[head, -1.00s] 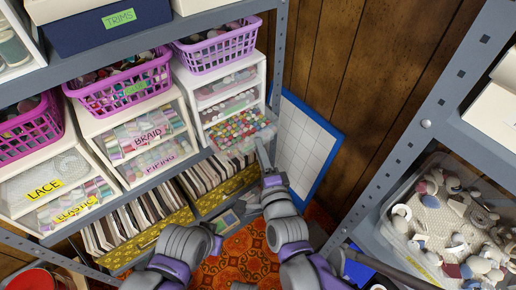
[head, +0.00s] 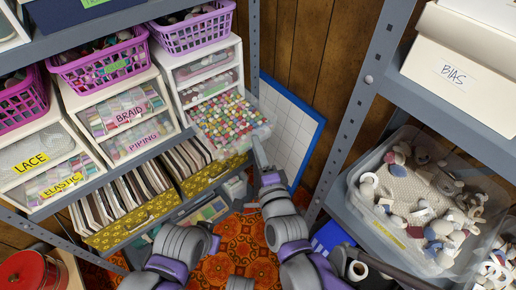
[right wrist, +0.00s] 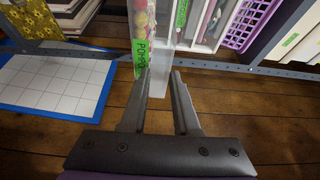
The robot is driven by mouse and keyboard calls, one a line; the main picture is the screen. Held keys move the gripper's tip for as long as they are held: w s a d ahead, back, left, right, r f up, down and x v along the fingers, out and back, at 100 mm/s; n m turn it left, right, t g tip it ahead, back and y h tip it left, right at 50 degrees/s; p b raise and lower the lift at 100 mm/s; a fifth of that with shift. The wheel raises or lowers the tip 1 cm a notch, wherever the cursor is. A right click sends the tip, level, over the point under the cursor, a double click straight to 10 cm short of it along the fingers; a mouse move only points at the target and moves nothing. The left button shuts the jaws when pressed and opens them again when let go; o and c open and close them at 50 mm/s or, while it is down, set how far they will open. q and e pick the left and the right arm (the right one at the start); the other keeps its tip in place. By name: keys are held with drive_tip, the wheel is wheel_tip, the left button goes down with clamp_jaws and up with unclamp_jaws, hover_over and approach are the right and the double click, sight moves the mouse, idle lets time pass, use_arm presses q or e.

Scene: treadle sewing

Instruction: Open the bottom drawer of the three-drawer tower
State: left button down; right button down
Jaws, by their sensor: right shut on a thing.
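The white three-drawer tower (head: 209,66) stands at the right end of the left shelf, below a purple basket. Its bottom drawer (head: 250,136) is clear, full of coloured pom-poms (head: 222,115), and stands well out from the tower. The two drawers above it are shut. In the right wrist view the drawer (right wrist: 160,72) shows end-on, with a green label reading "POMP…". My right gripper (head: 257,146) is shut on the drawer's front; in the right wrist view its fingers (right wrist: 160,82) sit on either side of it. My left arm shows at the bottom, its fingers hidden.
A white gridded board with a blue rim (head: 288,140) leans on the wood wall right of the drawer. Fabric boxes (head: 120,232) fill the shelf below. A right-hand shelf holds a clear bin (head: 366,222) and a white BIAS box (head: 455,75). The patterned rug is partly clear.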

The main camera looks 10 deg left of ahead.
drive_tip(key=shift+f, duration=0.1)
drive_tip(key=c, duration=0.7)
unclamp_jaws()
drive_tip(key=shift+a, duration=0.1)
drive_tip(key=p+v, duration=0.1)
drive_tip(key=v, duration=1)
